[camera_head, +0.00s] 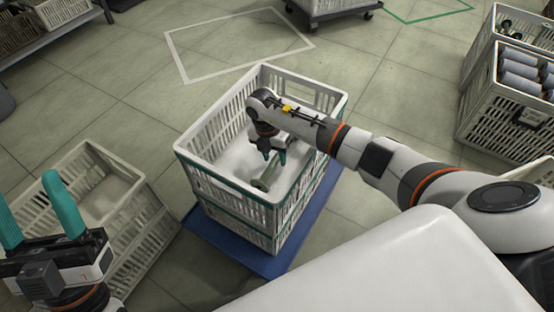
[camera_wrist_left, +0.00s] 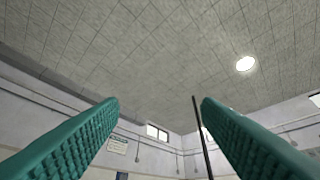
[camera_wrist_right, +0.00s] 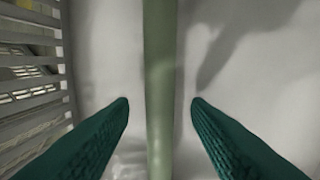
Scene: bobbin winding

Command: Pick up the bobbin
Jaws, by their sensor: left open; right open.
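A green bobbin (camera_head: 267,172) lies in the white slatted crate (camera_head: 184,154) at the middle of the head view. In the right wrist view the bobbin (camera_wrist_right: 159,80) runs upright through the picture, between the two fingers. My right gripper (camera_head: 274,155) reaches down into the crate just above the bobbin. In the right wrist view the right gripper (camera_wrist_right: 159,103) is open, with a gap on each side of the bobbin. My left gripper (camera_head: 35,205) is open and empty at the left, with its fingers pointing up. The left wrist view shows only ceiling and walls past its fingers.
The crate stands on a blue base (camera_head: 225,240). A second white crate (camera_head: 138,222) stands tilted at the left. A crate of grey bobbins (camera_head: 505,110) stands at the far right. Slatted crate walls surround the right gripper.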

